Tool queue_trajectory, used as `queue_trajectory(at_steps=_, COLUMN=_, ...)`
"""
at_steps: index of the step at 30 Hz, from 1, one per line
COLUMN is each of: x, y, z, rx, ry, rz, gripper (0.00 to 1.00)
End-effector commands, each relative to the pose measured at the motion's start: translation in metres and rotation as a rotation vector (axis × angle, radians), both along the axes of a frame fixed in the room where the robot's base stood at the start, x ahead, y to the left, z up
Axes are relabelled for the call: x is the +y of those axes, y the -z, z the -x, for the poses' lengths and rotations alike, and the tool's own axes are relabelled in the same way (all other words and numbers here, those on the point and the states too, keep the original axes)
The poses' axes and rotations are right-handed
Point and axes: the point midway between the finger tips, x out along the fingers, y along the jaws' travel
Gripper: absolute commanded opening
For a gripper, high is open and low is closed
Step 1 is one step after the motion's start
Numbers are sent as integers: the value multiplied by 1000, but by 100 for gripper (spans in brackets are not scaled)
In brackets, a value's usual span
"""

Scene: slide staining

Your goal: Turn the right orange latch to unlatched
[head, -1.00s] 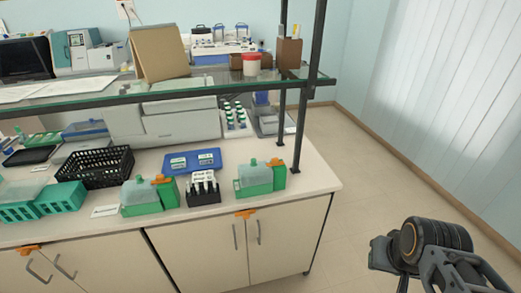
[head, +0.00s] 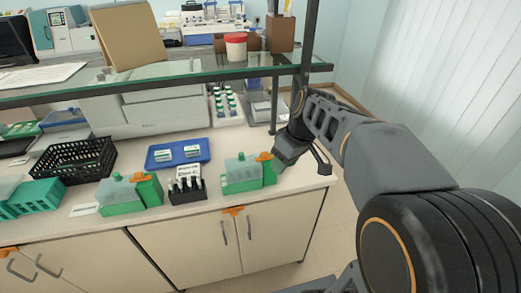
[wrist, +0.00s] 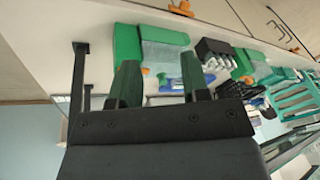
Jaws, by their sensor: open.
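The right orange latch (head: 233,210) is a small piece at the top of the right cabinet doors (head: 185,245), just under the counter edge. It looks mostly crosswise, though it is too small to judge its exact turn. It also shows at the top of the wrist view (wrist: 181,8). My gripper (head: 285,158) is over the counter's right end, beside the right green box (head: 242,176), to the right of and above the latch. In the wrist view its two fingers (wrist: 159,80) stand apart with nothing held between them.
The right green box has an orange piece (head: 264,156) close to my gripper. A black rack (head: 187,188), a blue tray (head: 178,153) and another green box (head: 122,194) stand leftward. A shelf post (head: 304,50) rises behind my arm. Another orange latch (head: 8,252) is far left.

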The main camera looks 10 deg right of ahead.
Motion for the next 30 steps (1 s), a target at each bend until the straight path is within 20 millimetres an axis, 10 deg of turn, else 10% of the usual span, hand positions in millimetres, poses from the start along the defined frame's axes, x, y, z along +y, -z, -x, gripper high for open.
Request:
queue_trajectory(at_steps=6, x=-29, y=-11, z=-81, rx=-103, ry=-483, rz=-230, gripper=43)
queue_trajectory(at_steps=12, x=-54, y=-11, z=-118, rx=-268, ry=-759, rz=-359, gripper=43)
queue_trajectory(at_steps=20, x=-71, y=-8, z=-135, rx=-397, ry=-913, rz=-424, gripper=43)
queue_trajectory(at_steps=30, x=-36, y=27, z=-136, rx=-410, ry=-932, rz=-430, gripper=43)
